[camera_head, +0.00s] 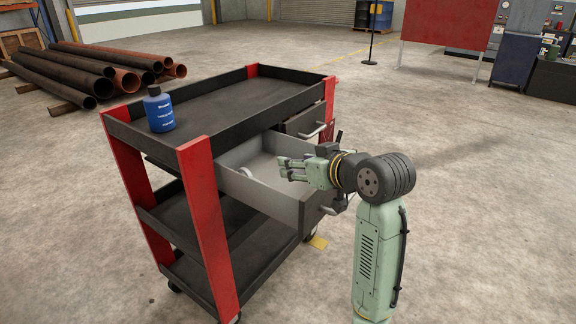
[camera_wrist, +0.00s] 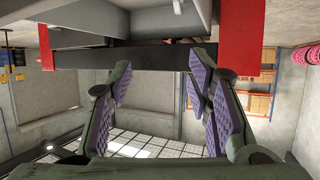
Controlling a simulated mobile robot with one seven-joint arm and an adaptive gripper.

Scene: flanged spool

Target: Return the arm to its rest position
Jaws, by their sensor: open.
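My gripper (camera_head: 291,168) is open and empty, above the front part of an open grey drawer (camera_head: 262,192) in the cart. It points to the left in the head view. In the wrist view its purple-padded fingers (camera_wrist: 160,98) stand apart with nothing between them. A pale round thing, perhaps the flanged spool (camera_head: 246,172), lies in the drawer near its left side; its shape is too small to tell.
The black and red cart (camera_head: 205,195) stands left of my arm. A blue bottle (camera_head: 158,110) is on its top tray. A second drawer (camera_head: 300,120) is beside the open one. Rusty pipes (camera_head: 100,72) lie at the back left.

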